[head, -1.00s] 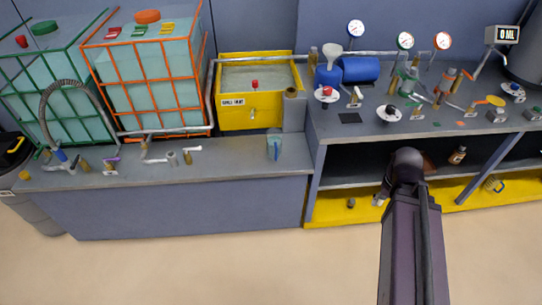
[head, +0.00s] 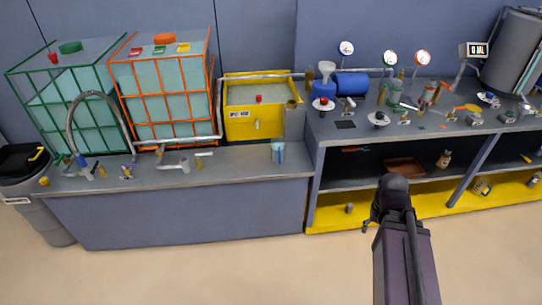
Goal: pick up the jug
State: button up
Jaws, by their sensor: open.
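A clear jug-like vessel (head: 278,152) with a blue tint stands upright near the right end of the left counter. My gripper (head: 369,224) is in front of the shelf unit, lower and to the right of the vessel on the counter, apart from both. It is open and empty. My dark arm hides part of the lower shelf.
Green-caged (head: 75,115) and orange-caged (head: 165,95) tanks and a yellow bin (head: 252,122) stand behind the left counter. The right bench (head: 345,128) carries gauges, valves and a blue cylinder (head: 352,84). A grey bin (head: 35,185) stands far left. The floor in front is clear.

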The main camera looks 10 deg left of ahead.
aim_at(278, 142)
jog(key=u, duration=0.7)
jog(key=i, duration=1)
